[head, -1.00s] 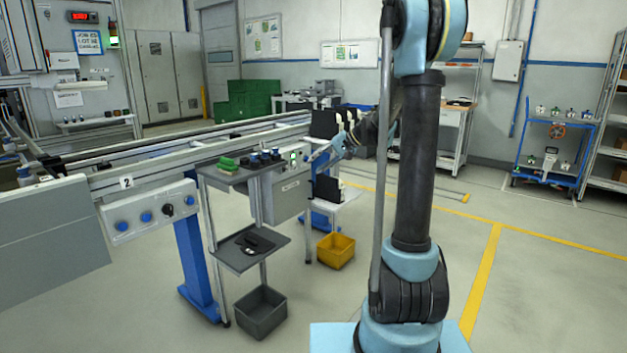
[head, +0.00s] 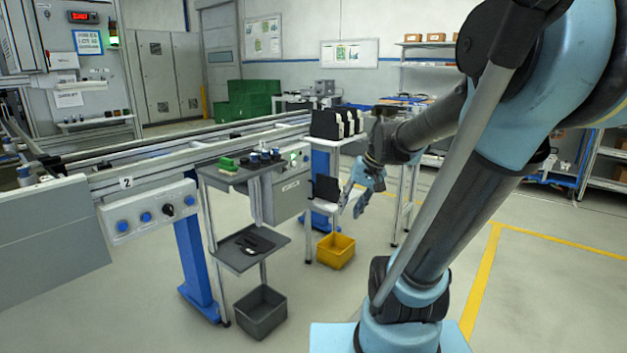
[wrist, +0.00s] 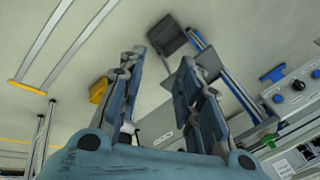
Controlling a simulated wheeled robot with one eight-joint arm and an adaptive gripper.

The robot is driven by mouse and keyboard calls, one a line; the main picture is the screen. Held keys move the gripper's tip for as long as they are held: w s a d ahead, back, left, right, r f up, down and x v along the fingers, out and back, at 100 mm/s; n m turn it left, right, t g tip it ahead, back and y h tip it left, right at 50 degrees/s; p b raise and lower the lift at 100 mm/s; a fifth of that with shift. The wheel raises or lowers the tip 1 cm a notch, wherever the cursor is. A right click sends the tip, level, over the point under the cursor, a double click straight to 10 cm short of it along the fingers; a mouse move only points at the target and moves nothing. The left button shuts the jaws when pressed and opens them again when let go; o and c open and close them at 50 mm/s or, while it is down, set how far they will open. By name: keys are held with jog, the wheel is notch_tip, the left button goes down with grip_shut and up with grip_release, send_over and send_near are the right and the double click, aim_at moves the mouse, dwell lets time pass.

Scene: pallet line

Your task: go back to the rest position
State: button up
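My gripper (head: 352,205) hangs from the bent arm at the centre right of the head view, fingers pointing down. It appears in front of the small white stand (head: 324,207) beside the conveyor. In the wrist view my gripper (wrist: 161,58) has its two fingers spread apart. I see nothing held between them, only floor and the grey stand parts behind. The arm itself leans to the right in the head view and covers part of the back shelves.
A conveyor (head: 160,160) runs along the left. A yellow bin (head: 336,262) and a grey bin (head: 261,325) stand on the floor below the side stands. Black-and-white items (head: 335,124) stand in a row near the conveyor's end.

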jog(key=s+d+f+h, duration=0.2)
jog(key=s+d+f, duration=0.2)
jog(key=s, duration=0.3)
jog(key=s+d+f+h, duration=0.2)
jog(key=s+d+f, duration=0.1)
jog(key=s+f, duration=0.2)
jog(key=shift+s+d+n, duration=0.3)
jog(key=shift+s+d, duration=0.1)
jog(key=shift+s, duration=0.65)
jog(key=shift+w, duration=0.1)
